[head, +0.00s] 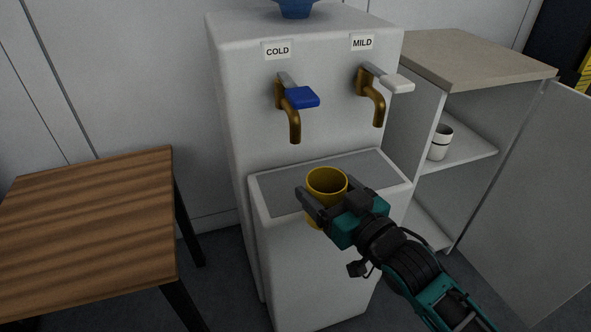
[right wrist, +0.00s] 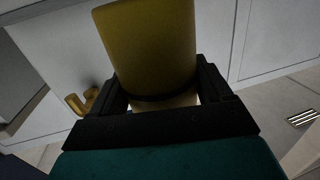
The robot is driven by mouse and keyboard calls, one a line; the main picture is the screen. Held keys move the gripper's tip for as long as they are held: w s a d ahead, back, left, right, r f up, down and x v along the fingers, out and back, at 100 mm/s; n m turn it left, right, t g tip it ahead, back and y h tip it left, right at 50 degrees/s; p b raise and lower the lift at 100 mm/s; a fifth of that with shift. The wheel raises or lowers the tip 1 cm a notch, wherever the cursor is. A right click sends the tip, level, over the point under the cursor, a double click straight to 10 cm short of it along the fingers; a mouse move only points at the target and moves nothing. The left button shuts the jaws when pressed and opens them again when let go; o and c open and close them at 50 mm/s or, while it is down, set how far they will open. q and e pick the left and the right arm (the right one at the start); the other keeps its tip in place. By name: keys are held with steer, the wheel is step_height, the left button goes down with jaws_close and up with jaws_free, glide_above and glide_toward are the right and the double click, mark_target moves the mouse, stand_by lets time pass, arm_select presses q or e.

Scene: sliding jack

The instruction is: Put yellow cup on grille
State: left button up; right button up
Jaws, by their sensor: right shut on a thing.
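The yellow cup (head: 327,182) is upright with its opening up. My right gripper (head: 327,203) is shut on it, with a finger on either side. In the head view the cup overlaps the front part of the grey grille (head: 365,167) on the dispenser's ledge. I cannot tell how high above the grille it is, or whether it touches the ledge. In the right wrist view the yellow cup (right wrist: 150,45) fills the space between the fingers of my right gripper (right wrist: 165,95). My left gripper is not in view.
The white dispenser (head: 235,100) has a cold tap with a blue lever (head: 303,97) and a mild tap with a white lever (head: 397,85) above the ledge. A wooden table (head: 90,225) stands at left. At right an open cabinet (head: 480,60) holds a white cup (head: 440,143).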

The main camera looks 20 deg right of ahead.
mark_target(315, 179)
steer(key=b+x, duration=0.1)
steer(key=x, duration=0.5)
steer(key=shift+w+r, duration=0.15)
steer(key=shift+w+a, duration=0.15)
steer(key=shift+w, duration=0.35)
steer(key=b+x, duration=0.1)
steer(key=x, duration=0.2)
steer(key=shift+w+a, duration=0.1)
steer(key=shift+w, duration=0.1)
steer(key=shift+s+f+b, duration=0.15)
steer(key=shift+f+b, duration=0.35)
steer(key=shift+f, duration=0.35)
steer(key=o, duration=1)
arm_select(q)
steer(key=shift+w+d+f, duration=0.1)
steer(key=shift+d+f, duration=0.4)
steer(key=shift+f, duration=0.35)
arm_select(e)
steer(key=shift+o, duration=0.2)
